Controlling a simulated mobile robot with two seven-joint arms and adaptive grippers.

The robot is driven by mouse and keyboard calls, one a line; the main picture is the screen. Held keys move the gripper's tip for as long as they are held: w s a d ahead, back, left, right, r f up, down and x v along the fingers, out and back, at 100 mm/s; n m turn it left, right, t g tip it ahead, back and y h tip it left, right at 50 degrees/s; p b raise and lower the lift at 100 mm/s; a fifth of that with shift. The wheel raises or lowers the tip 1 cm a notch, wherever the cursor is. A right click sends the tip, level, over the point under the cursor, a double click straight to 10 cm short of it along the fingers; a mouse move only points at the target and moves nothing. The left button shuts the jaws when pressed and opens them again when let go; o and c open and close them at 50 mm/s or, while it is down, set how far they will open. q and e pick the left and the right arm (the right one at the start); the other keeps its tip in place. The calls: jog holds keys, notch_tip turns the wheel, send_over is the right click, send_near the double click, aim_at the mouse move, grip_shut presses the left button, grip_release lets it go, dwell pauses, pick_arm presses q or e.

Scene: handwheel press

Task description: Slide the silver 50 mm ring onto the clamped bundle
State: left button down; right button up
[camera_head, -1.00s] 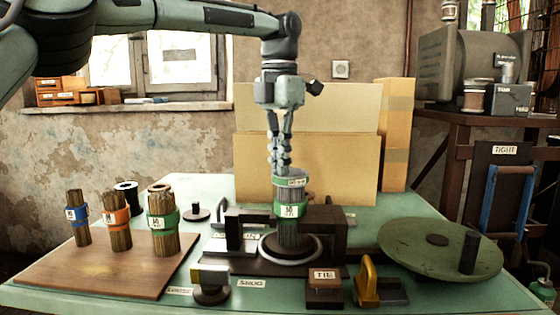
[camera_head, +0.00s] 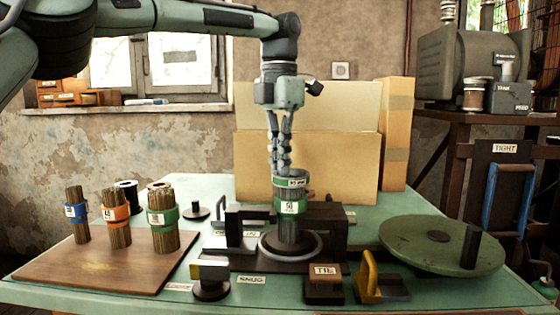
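The clamped bundle (camera_head: 290,227) of dark rods stands upright between dark jaws in the middle of the table. My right gripper is out of view.
Three banded bundles (camera_head: 117,220) stand on a wooden board (camera_head: 95,268) at left. A green handwheel (camera_head: 420,246) lies at right. A TIE block (camera_head: 324,285) and a yellow-handled tool (camera_head: 369,278) sit in front. Cardboard boxes (camera_head: 310,110) stand behind.

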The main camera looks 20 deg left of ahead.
pick_arm(q)
jog(key=c, duration=1.6)
grip_release()
jog(key=shift+f, duration=0.6)
jog(key=shift+c, duration=0.2)
jog(key=shift+r, duration=0.15)
jog(key=shift+r, duration=0.55)
notch_tip(320, 180, up, 7)
jog(key=shift+f, duration=0.2)
